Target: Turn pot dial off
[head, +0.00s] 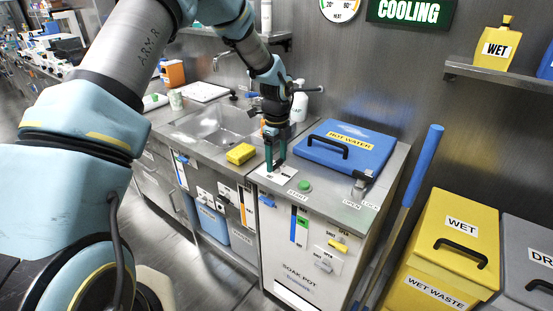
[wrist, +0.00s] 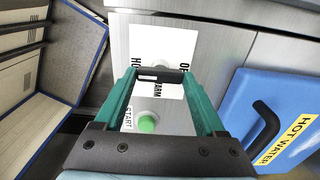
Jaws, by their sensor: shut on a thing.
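The soak pot (head: 300,262) is a metal cabinet with a white label plate (head: 281,178) on its top. In the wrist view the plate (wrist: 145,45) shows "WARM" and parts of two other words, partly covered by my fingers. My gripper (head: 275,160) points down over this plate, and its teal fingers also show in the wrist view (wrist: 160,77). It is shut on the dark pot dial (wrist: 151,77), which shows as a small piece between the fingertips. The head view hides the dial behind the fingers. I cannot tell clearly which word the dial points to.
A green START button (head: 304,185) sits just right of the plate. The blue HOT WATER lid (head: 347,155) with a black handle is behind it, closed. A yellow sponge (head: 240,153) lies by the sink (head: 215,128). A blue pole (head: 424,165) and yellow bin (head: 452,262) stand right.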

